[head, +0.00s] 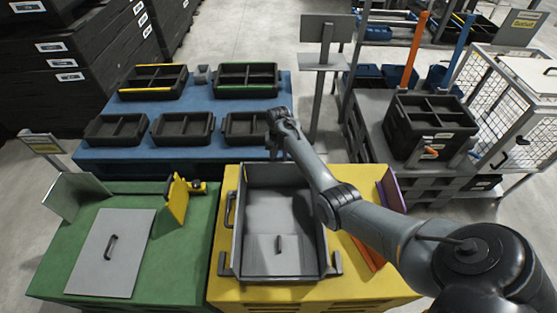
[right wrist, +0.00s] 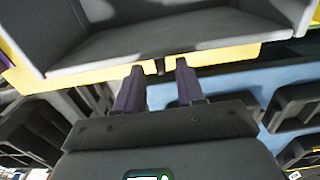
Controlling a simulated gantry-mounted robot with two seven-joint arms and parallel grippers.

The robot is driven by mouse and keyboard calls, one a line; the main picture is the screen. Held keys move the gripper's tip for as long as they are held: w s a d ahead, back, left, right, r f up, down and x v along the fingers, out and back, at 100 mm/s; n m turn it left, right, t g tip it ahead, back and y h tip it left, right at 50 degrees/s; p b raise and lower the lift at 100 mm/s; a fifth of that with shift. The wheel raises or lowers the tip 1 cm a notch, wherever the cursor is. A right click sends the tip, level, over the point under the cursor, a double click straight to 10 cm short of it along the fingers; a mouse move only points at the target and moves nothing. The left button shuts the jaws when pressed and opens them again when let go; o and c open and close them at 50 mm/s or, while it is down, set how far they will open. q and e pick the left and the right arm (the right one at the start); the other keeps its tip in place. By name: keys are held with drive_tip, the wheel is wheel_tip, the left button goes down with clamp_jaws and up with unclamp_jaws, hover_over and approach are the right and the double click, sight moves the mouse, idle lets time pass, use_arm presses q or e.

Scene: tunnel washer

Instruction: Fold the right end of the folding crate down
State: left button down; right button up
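The grey folding crate (head: 238,225) stands on the yellow table. Its left long wall and far end stand up. A panel with a small handle (head: 278,245) lies low at the near end. My right arm crosses the crate's right side and hides part of it. My right gripper (head: 274,152) is just beyond the far end. In the right wrist view its two purple fingers (right wrist: 157,85) are apart, pointing toward the crate (right wrist: 165,45). A small dark piece shows between the fingertips; I cannot tell if they touch it. My left gripper is not in view.
A green table (head: 165,270) at the left holds a grey panel (head: 110,252) and a yellow bracket (head: 177,203). A blue table (head: 215,112) behind holds several black trays. A black divided crate (head: 428,130) stands on the right. Purple and orange pieces lie right of the folding crate, partly hidden.

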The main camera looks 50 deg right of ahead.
drive_tip(key=shift+f, duration=0.95)
drive_tip(key=shift+c, duration=0.4)
clamp_jaws()
